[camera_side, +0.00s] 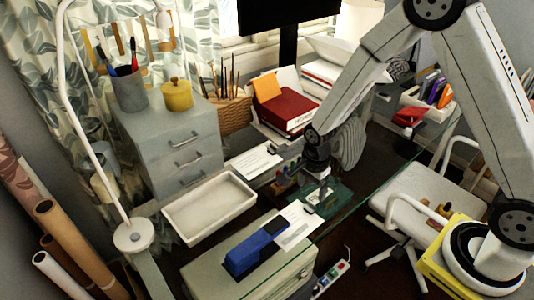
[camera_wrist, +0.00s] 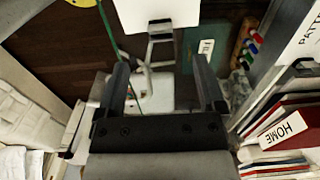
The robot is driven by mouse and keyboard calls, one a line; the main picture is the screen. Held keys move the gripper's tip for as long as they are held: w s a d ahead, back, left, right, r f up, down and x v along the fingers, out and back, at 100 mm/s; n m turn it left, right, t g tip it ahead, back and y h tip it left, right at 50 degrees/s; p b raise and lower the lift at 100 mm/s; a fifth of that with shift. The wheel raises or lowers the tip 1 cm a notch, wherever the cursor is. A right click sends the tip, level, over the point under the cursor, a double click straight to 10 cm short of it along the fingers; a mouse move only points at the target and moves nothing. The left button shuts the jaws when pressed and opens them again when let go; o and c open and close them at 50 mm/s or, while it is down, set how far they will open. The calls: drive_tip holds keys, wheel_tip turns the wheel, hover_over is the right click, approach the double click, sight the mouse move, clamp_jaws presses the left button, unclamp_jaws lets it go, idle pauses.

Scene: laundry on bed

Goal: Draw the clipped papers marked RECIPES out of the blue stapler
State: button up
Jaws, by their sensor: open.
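The blue stapler (camera_side: 256,247) lies on a pale grey-green cabinet top in the side view. White papers (camera_side: 296,226) stick out from its far right end, with a small dark clip near their outer edge. The writing on them is too small to read. My gripper (camera_side: 322,190) points down close to the papers' outer end in the side view, and I cannot tell the exact gap. In the wrist view my gripper (camera_wrist: 163,85) has its two fingers wide apart with nothing clearly held. I cannot surely identify the stapler or papers there.
A white tray (camera_side: 210,207) sits left of the stapler. A grey drawer unit (camera_side: 178,145) and a red binder (camera_side: 288,110) stand behind. A green mat (camera_side: 332,195) lies on the glass desk near my gripper. A white chair (camera_side: 425,195) is at the right.

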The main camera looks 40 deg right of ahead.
sight(309, 207)
drive_tip(key=shift+f, duration=0.2)
drive_tip(key=shift+f, duration=3.7)
clamp_jaws()
